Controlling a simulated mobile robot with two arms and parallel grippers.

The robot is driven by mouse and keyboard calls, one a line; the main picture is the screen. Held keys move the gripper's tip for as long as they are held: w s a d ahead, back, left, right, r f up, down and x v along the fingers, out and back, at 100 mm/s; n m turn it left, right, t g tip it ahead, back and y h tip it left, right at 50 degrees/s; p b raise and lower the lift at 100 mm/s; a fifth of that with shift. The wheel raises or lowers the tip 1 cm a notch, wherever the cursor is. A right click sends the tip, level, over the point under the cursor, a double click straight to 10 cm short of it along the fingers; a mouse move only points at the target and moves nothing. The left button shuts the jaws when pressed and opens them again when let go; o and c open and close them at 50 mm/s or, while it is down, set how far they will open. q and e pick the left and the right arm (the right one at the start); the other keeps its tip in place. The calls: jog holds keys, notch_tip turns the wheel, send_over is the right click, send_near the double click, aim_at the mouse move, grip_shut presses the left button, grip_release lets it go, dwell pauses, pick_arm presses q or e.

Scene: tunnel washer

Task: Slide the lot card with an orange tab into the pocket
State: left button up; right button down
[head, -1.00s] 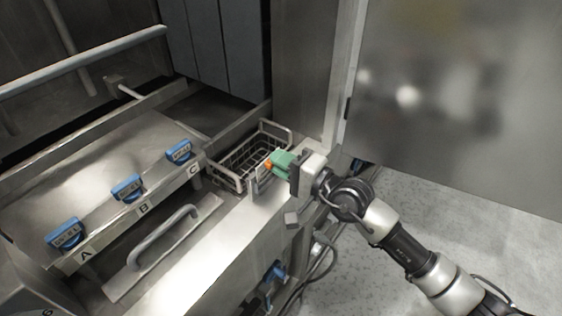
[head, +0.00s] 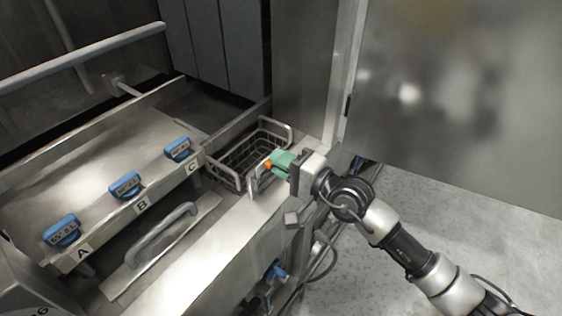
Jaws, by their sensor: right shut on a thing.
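My right gripper (head: 281,163) reaches in from the right above the near right side of the wire basket. The tab shows as a small orange spot at the fingertips. The body of the card cannot be told apart clearly from the pale metal and the basket frame below it. I cannot make out the pocket or whether the card touches it. My left gripper is out of view.
The wire basket (head: 236,148) sits in the corner of the steel ledge (head: 205,258). Blue-handled valves (head: 124,184) stand on the panel at left, above labels A, B and C. A bar handle (head: 160,236) projects below them. Grey floor is open at right.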

jog(key=c, duration=1.1)
grip_release()
jog(key=shift+o, duration=0.2)
jog(key=shift+s+f, duration=0.1)
